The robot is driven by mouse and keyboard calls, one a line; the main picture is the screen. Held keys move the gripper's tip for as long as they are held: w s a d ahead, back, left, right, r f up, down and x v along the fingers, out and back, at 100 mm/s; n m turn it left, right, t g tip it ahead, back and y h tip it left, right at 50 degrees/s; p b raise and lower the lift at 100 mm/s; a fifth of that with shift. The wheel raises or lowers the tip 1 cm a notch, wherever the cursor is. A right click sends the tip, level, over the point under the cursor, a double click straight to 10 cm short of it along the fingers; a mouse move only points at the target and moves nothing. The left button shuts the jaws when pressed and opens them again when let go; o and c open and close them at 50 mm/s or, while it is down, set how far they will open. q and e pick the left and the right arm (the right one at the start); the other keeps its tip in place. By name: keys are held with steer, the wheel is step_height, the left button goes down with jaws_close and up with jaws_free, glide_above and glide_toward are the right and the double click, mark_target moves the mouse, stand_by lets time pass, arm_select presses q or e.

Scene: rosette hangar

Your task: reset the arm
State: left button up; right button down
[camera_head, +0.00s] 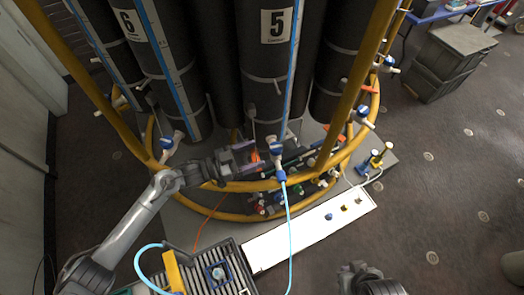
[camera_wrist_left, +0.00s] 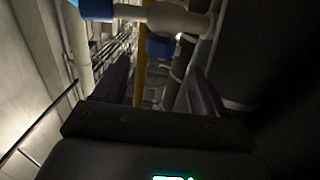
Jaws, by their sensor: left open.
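My left gripper (camera_head: 246,158) reaches in from the left at the lower part of the black cylinders, inside the yellow ring frame (camera_head: 228,187). Its two fingers are apart, with nothing seen held between them. In the left wrist view the gripper (camera_wrist_left: 162,88) shows its two dark fingers spread, with a yellow post (camera_wrist_left: 140,78) visible beyond the gap. A white pipe fitting (camera_wrist_left: 178,20) with blue parts crosses close in front of the fingers; contact cannot be told. Part of my right arm shows at the bottom edge of the head view; its fingers are not seen.
Tall black cylinders marked 5 (camera_head: 278,26) and 6 (camera_head: 128,24) stand within yellow rails. Blue-handled valves (camera_head: 276,146) and a light blue hose (camera_head: 289,230) are near the gripper. A white panel (camera_head: 310,230) lies in front. Carpet at the right is mostly clear.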

arm_select(q)
steer(key=shift+s+a, duration=0.15)
steer(key=shift+a, duration=0.15)
steer(key=s+d+f+n+t+y, duration=0.1)
steer(key=s+d+f+n, duration=0.25)
steer(key=s, duration=0.45)
steer(key=s+d+f+n+t+y, duration=0.1)
steer(key=s+d+f+n, duration=0.15)
steer(key=s+f, duration=0.4)
steer(key=s+a+r+n+g+y, duration=0.2)
steer(key=s+a+g+y, duration=0.1)
steer(key=s+a+y, duration=0.6)
steer(key=s+a+r+n+g+y, duration=0.25)
steer(key=s+a+g+y, duration=0.35)
steer(key=a, duration=0.5)
step_height(320, 180, up, 20)
steer(key=t+h+p, duration=0.1)
steer(key=t+p, duration=0.1)
steer(key=p, duration=1.8)
steer(key=shift+s, duration=0.3)
